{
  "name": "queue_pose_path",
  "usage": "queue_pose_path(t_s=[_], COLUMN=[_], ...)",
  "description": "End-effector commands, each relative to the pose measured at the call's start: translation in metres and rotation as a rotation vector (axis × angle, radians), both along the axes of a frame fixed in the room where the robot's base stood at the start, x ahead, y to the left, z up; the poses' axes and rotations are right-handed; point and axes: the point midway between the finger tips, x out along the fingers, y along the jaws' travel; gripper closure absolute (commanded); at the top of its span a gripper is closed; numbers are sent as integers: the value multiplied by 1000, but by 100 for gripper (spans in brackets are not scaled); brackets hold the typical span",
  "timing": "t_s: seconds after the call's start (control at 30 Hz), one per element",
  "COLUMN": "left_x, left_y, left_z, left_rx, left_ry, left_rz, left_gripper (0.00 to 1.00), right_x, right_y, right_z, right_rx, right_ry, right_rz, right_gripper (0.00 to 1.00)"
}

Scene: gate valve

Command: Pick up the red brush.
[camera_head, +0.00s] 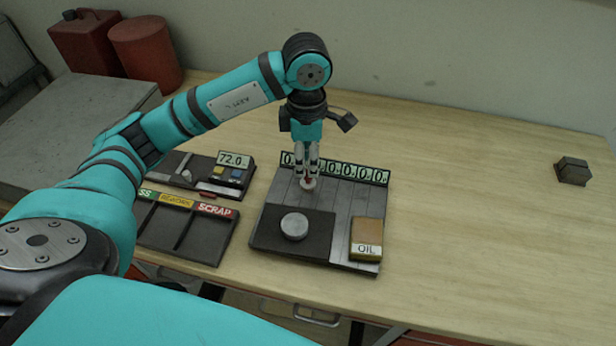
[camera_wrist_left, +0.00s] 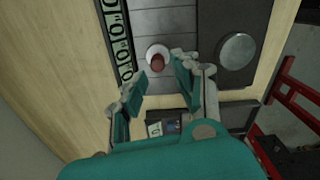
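My left gripper (camera_head: 307,168) points down over the grey slatted board (camera_head: 342,205). In the left wrist view its fingers (camera_wrist_left: 160,76) stand apart with nothing between them. Just beyond the fingertips is a small pale disc with a round dull-red top (camera_wrist_left: 157,61). It also shows below the fingers in the head view, as a whitish disc (camera_head: 308,184) with a bit of red. I cannot tell whether this is the red brush. A thin red piece (camera_head: 212,194) shows at the front of the left tray; its shape is too small to read. My right gripper is out of view.
The board also bears a metal disc (camera_head: 294,225), an OIL can (camera_head: 367,238) and a number display (camera_head: 360,173). Left are a tray with a 72.0 display (camera_head: 235,160) and a labelled sorting tray (camera_head: 178,232). The table's right side is clear but for a dark block (camera_head: 573,171).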

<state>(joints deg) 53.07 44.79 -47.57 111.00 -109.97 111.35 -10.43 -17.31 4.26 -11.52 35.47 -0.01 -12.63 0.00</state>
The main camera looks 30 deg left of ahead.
Motion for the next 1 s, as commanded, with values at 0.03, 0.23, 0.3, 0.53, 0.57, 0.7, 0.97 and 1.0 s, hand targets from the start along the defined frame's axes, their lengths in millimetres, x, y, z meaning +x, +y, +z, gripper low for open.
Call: queue_pose_path(t_s=[0.03, 0.23, 0.3, 0.53, 0.57, 0.7, 0.97, 1.0], left_x=[0, 2, 2, 3, 3, 3, 3, 3], left_y=[0, 0, 0, 0, 0, 0, 0, 0], left_z=[-3, -33, -42, -50, -50, -50, -49, -49], left_rx=[0, -1, 0, 0, 0, 0, 0, 0], left_ry=[6, 7, 5, 1, 1, 1, 1, 1], left_rz=[0, 0, 0, -2, -2, -1, -1, -1], left_gripper=[70, 70, 70, 70, 70, 80, 100, 100], right_x=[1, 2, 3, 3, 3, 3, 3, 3], right_y=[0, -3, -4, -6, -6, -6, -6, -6], right_z=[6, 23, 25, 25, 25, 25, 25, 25], right_rx=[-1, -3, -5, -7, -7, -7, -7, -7], right_ry=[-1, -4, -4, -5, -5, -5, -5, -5], right_rz=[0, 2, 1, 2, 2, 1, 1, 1], right_gripper=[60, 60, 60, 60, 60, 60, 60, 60])
